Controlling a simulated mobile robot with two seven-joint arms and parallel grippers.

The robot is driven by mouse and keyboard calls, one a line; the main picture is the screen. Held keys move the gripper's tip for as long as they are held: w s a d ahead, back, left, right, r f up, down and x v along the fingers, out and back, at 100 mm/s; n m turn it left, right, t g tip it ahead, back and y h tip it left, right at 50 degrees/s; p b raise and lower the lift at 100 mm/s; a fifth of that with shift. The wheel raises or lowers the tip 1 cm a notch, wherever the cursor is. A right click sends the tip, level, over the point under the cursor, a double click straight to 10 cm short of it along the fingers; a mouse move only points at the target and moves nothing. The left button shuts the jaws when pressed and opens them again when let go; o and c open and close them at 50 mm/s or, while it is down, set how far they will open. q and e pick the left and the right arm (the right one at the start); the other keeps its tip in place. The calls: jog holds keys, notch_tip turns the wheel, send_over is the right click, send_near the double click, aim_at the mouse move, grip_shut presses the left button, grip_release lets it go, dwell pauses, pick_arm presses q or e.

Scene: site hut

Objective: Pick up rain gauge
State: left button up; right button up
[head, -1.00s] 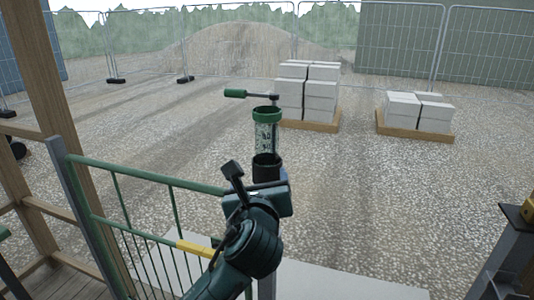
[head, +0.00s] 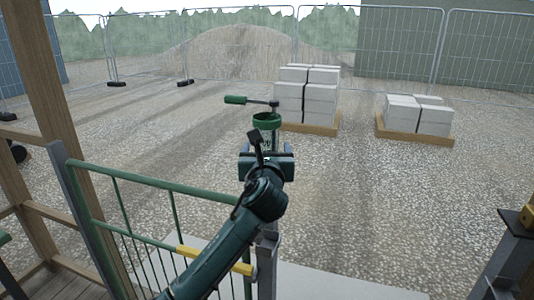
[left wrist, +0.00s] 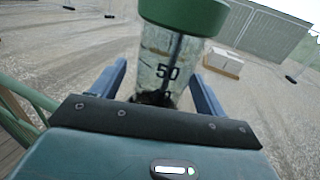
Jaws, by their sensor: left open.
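The rain gauge (head: 266,121) is a clear upright tube with a green rim and dark markings. In the head view its lower part is hidden behind my left gripper (head: 266,156). In the left wrist view the gauge (left wrist: 165,62) fills the upper middle, with a "50" mark and a dark lower end. My left gripper (left wrist: 160,85) is open, with one blue finger on each side of the tube. Gaps show between the fingers and the tube in that view. My right gripper is not in view.
A green-handled lever (head: 236,99) sticks out just behind the gauge. A green gate (head: 150,182) with a yellow section stands at the lower left by a wooden post (head: 45,70). Block pallets (head: 308,126) and wire fencing stand farther back on open gravel.

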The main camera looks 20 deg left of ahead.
aim_at(267, 116)
pick_arm(q)
jog(key=shift+x, duration=1.25)
jog(key=shift+c, duration=0.5)
jog(key=c, duration=1)
jog(key=shift+s+r, duration=0.1)
jog(key=shift+r, duration=3.5)
jog(key=b+v, duration=0.1)
jog(key=v, duration=1.6)
jog(key=shift+s, duration=0.4)
jog(key=shift+d+f, duration=0.1)
jog(key=shift+d, duration=0.1)
